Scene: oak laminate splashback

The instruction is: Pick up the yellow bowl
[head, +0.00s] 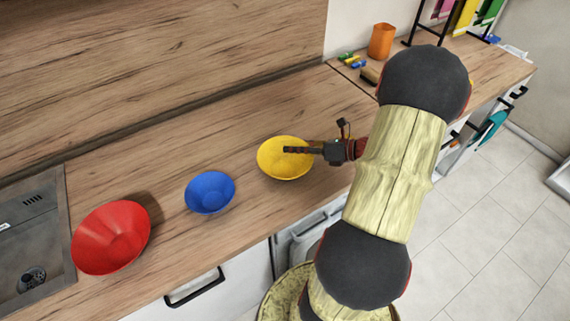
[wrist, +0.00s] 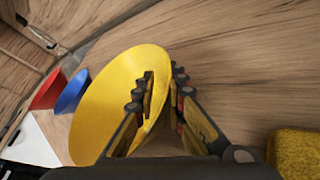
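The yellow bowl (head: 272,160) stands upright on the wooden worktop, the rightmost of three bowls in the head view. In the wrist view it fills the middle, with its wide mouth facing left (wrist: 105,100). My gripper (head: 290,150) reaches it from the right, at its right rim. In the wrist view my gripper (wrist: 163,78) has one finger over the inside of the bowl and the other outside the rim. The fingertips are fairly close together, but a gap shows between them with the bowl's edge in it. Firm contact on both sides does not show.
A blue bowl (head: 210,192) and a red bowl (head: 110,238) stand to the left, near a sink (head: 30,245). An orange cup (head: 381,41) and small coloured blocks (head: 351,61) are at the back right. The splashback (head: 160,60) rises behind. Worktop behind the yellow bowl is clear.

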